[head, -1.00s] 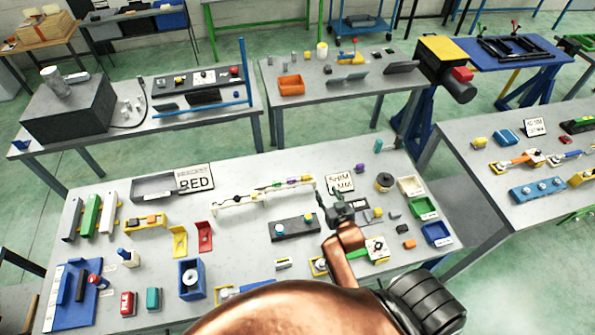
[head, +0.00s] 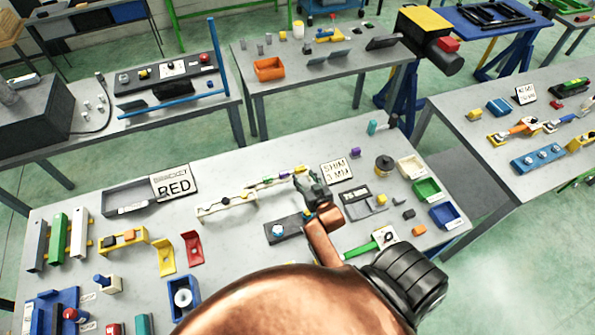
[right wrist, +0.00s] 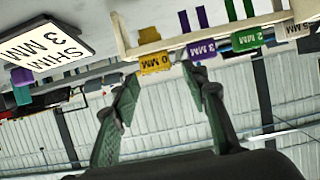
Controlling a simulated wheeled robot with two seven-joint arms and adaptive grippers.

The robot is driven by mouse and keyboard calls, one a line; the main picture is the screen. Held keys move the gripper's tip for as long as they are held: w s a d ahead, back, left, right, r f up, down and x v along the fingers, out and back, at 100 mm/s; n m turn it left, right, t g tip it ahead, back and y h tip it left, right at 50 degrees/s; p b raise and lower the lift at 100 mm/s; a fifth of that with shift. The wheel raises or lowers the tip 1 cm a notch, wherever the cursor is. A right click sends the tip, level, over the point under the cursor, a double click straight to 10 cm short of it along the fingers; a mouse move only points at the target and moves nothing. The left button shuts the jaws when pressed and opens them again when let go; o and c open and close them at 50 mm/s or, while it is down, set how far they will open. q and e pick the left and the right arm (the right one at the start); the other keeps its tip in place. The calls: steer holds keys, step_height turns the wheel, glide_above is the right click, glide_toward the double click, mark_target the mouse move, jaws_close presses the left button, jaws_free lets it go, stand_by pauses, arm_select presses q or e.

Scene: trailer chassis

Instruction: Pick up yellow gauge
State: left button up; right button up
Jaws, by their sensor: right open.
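A yellow gauge tagged 0 MM (right wrist: 155,64) hangs on a pale rack (right wrist: 215,38) in the right wrist view, at the left end of a row. Purple 3 MM (right wrist: 201,49) and green 2 MM (right wrist: 246,39) tags hang beside it. In the head view the rack (head: 228,208) stands mid-table. My right gripper (head: 308,184) is at its right end, partly covering it. In the right wrist view my right gripper (right wrist: 162,80) is open, with the yellow tag just beyond and between its fingertips. I cannot tell whether they touch. My left gripper is not in view.
A SHIM 3 MM sign (head: 336,172) stands close to the right gripper. A dark block with a knob (head: 287,229) lies nearer me. A grey tray and RED sign (head: 174,182) are left of the rack. Coloured bins (head: 427,190) line the right edge.

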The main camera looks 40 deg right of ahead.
mark_target(300, 168)
steer(key=shift+x, duration=0.9)
steer(key=x, duration=0.1)
steer(key=p+x, duration=0.1)
steer(key=x, duration=0.2)
steer(key=shift+w+d+r, duration=0.2)
steer(key=shift+d+r, duration=0.15)
steer(key=shift+w+d+f, duration=0.15)
steer(key=shift+w+f, duration=0.05)
steer(key=shift+w, duration=0.15)
steer(key=shift+c, duration=0.5)
steer(key=c, duration=0.8)
steer(key=shift+c, duration=0.2)
